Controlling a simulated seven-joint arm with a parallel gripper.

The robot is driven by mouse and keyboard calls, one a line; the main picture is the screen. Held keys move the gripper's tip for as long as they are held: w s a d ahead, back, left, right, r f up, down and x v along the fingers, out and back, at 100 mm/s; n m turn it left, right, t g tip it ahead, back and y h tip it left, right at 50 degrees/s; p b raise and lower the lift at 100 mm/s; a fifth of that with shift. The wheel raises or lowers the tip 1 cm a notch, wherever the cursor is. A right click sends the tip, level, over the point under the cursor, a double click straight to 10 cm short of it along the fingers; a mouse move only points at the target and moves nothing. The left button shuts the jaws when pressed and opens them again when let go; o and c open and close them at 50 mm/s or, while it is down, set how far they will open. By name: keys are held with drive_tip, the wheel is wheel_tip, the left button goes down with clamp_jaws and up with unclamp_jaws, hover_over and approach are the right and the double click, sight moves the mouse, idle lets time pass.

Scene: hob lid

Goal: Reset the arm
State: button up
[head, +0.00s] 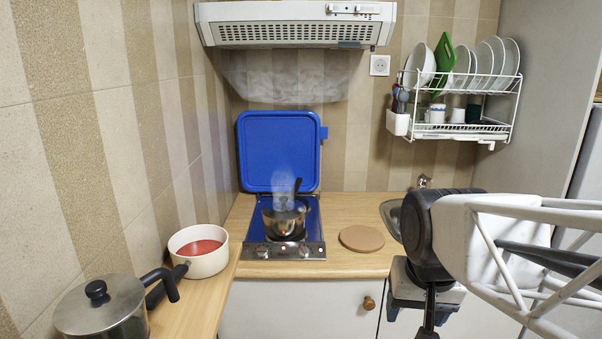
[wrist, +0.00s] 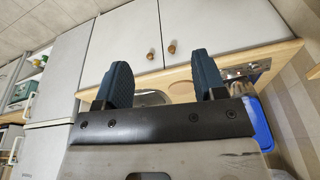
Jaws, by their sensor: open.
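My gripper shows in the wrist view (wrist: 161,72) with its two dark blue fingers apart and nothing between them. In the head view my arm is at the right, in front of the counter, and the gripper hangs at the bottom edge, partly cut off. The blue hob lid (head: 278,140) stands upright against the back wall, well left of my gripper and apart from it. A steaming steel pot (head: 286,222) with a dark handle is on the hob (head: 262,250) in front of the lid.
A round cork mat (head: 361,238) lies right of the hob; the sink (head: 392,217) is partly hidden by my arm. A white pan (head: 199,250) with red contents and a lidded steel pot (head: 104,307) stand at left. A hood (head: 295,24) and dish rack (head: 462,128) hang above.

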drive_tip(key=s+f+n, duration=0.1)
drive_tip(key=s+f, duration=0.2)
drive_tip(key=s, duration=0.2)
drive_tip(key=shift+s+d+f+n, duration=0.25)
drive_tip(key=shift+s+d+n, duration=0.05)
drive_tip(key=shift+s+d, duration=0.1)
idle(1.1)
